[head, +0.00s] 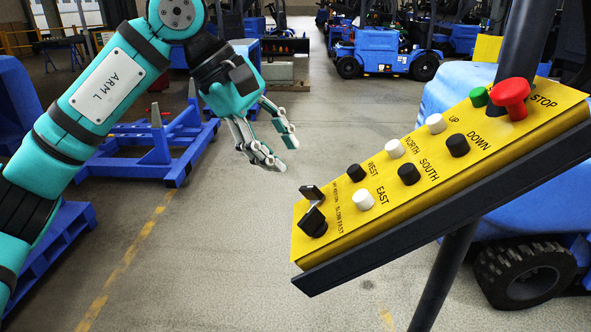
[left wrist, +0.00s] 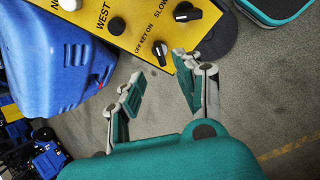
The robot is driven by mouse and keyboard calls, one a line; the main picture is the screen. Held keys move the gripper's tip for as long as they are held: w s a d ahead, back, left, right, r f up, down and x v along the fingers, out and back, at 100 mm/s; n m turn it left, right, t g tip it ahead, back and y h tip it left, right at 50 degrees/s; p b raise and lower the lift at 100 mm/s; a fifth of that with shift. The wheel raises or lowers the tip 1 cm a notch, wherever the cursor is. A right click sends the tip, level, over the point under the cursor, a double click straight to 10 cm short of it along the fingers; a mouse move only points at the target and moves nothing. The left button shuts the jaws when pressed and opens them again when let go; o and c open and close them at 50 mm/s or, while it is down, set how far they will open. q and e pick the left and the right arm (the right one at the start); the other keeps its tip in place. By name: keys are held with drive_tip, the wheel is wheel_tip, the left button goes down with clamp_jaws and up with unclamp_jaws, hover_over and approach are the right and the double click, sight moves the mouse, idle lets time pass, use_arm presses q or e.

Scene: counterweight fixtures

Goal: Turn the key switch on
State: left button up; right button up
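The key switch (head: 312,192) is a small black knob at the near left end of the yellow control panel (head: 395,215). In the left wrist view, the key switch (left wrist: 160,54) sits beside the printed words OFF KEY ON. The position its handle points to is too small to tell surely. A second black knob (head: 314,222), by the words SLOW FAST, is next to it; it also shows in the wrist view (left wrist: 187,12). My left gripper (head: 286,153) is open and empty, left of and apart from the panel. In the wrist view its fingers (left wrist: 159,70) point toward the key switch.
The panel carries several black and white buttons, a green button (head: 479,97) and a red STOP button (head: 511,98). It sits tilted on a dark post (head: 445,275). A blue vehicle (head: 535,235) stands behind it. Open floor (head: 230,250) lies left of the panel.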

use_arm(q)
drive_tip(key=shift+v, duration=1.2)
drive_tip(key=shift+d+f, duration=0.1)
